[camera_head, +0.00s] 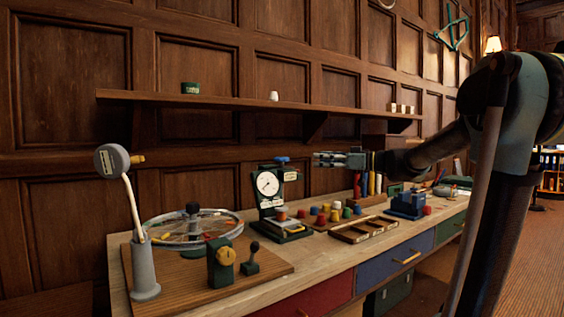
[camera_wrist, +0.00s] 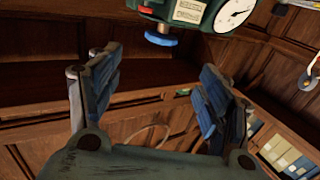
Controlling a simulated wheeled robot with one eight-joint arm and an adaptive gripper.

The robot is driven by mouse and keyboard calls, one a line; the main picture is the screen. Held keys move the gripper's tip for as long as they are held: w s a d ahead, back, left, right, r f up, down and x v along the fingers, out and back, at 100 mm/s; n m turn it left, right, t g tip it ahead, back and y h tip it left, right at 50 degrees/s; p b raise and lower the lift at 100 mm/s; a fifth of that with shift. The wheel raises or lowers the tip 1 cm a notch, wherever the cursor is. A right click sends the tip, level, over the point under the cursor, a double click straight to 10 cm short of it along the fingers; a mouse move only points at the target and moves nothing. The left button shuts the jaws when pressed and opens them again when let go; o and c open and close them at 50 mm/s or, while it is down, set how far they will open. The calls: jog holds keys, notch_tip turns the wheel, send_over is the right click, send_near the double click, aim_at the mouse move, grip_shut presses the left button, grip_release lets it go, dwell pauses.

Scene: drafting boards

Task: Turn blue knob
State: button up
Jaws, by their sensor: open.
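The blue knob (camera_head: 283,158) sits on top of the dark dial-gauge stand (camera_head: 265,205), with its round white dial (camera_head: 268,183). In the wrist view the blue knob (camera_wrist: 161,39) is a disc on the dark stand, near the top edge, beyond my fingertips and roughly between them sideways. My gripper (camera_head: 318,159) points left, just right of the stand at about the knob's height. It also shows in the wrist view (camera_wrist: 158,78), with its fingers spread and nothing between them. I see a gap between gripper and knob.
A wooden shelf (camera_head: 240,101) runs along the wall above the bench. Several coloured pieces (camera_head: 321,218) and a wooden tray (camera_head: 364,229) stand below my gripper. A spoked wheel (camera_head: 190,240) and a grey lamp-like stand (camera_head: 144,266) are at left.

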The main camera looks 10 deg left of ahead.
aim_at(281, 162)
jog(key=w+a, duration=0.1)
jog(key=a, duration=0.4)
jog(key=w+a, duration=0.1)
jog(key=a, duration=1)
jog(key=shift+w, duration=0.4)
jog(key=c, duration=1.1)
